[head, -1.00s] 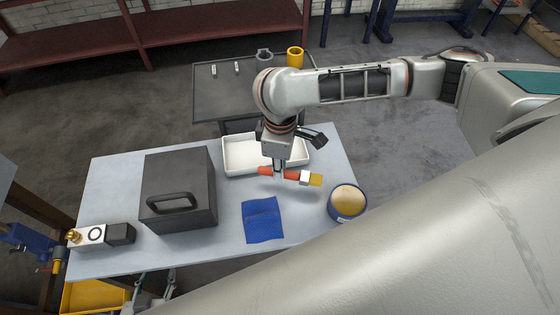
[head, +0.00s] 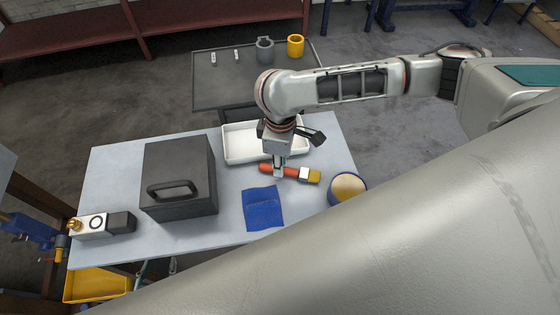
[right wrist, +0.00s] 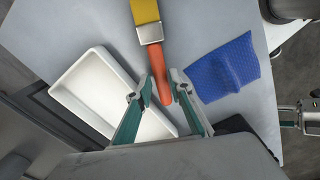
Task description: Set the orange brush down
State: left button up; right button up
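The orange brush (head: 283,169), with its pale ferrule and yellow bristles, lies level at the table surface, between the white tray and the blue cloth. Whether it bears fully on the table I cannot tell. My right gripper (head: 279,171) points down over its handle.
The white tray (head: 229,146) is just behind the brush. The blue cloth (head: 262,209) lies in front, and a round tin (head: 346,188) stands right. A dark box (head: 180,175) with a handle fills the table's left. A dark side table (head: 225,92) stands behind.

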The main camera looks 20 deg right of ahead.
dwell(0.4)
jog(key=o, duration=0.6)
jog(key=shift+r, duration=0.1)
notch_tip(320, 180, up, 12)
jog(key=shift+f, duration=0.1)
dwell(0.9)
